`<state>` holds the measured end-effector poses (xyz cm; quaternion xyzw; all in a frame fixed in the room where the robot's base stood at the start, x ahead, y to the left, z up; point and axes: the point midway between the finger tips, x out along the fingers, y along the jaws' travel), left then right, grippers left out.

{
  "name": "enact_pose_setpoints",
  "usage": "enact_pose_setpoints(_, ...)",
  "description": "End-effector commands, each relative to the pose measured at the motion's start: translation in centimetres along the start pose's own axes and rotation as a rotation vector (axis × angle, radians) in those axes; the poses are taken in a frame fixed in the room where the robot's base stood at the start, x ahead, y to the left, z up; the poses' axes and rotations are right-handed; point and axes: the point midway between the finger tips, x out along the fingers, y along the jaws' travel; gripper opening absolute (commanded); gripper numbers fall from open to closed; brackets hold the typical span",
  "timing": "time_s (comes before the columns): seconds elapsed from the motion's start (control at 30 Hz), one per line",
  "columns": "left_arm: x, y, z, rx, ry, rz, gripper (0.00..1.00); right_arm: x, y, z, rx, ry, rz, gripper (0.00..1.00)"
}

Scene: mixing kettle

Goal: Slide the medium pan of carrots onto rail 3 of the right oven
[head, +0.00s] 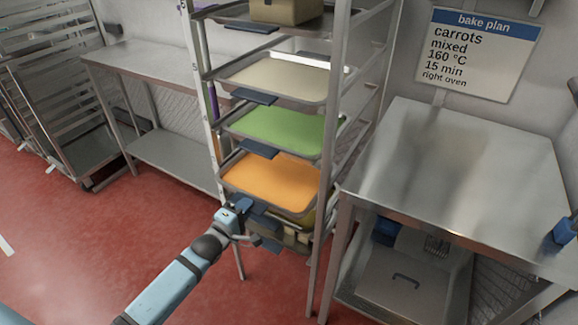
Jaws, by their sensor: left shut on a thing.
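A pan with an orange layer, the carrots (268,180), sits in a tall metal rack, below a pan with a green layer (275,130). My left gripper (245,212) is at the front edge of the orange pan and is shut on its dark blue front handle, though the fingertips are small and partly hidden. The pan still lies within the rack posts. My right gripper is not in view. No oven is in view.
A cream-filled pan (275,78) and a top tray with a box (286,10) are higher in the rack. A steel table (450,170) stands at right, under a bake plan sign (485,50) reading carrots, 160 °C, right oven. Another table (150,62) stands at left. Red floor is clear in front.

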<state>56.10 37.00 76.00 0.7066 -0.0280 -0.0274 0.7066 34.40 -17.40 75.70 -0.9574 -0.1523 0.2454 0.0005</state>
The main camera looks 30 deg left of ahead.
Motion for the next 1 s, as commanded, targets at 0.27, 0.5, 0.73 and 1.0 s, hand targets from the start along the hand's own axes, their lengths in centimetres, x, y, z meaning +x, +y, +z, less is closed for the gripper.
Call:
enact_pose_setpoints(0.27, -1.4, 0.1, 0.0, -0.001, 0.000, 0.000, 0.00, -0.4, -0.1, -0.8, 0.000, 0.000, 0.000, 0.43)
enact_pose_setpoints(0.5, -2.2, 0.1, 0.0, 0.000, 0.000, 0.001, 0.00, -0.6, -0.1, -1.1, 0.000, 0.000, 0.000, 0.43)
enact_pose_setpoints(0.73, -2.3, 0.1, 0.0, 0.000, 0.000, 0.001, 0.00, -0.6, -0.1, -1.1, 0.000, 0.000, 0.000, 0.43)
enact_pose_setpoints(1.0, -2.2, 0.0, 0.0, 0.000, 0.000, 0.000, 0.38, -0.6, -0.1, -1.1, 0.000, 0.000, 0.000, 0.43)
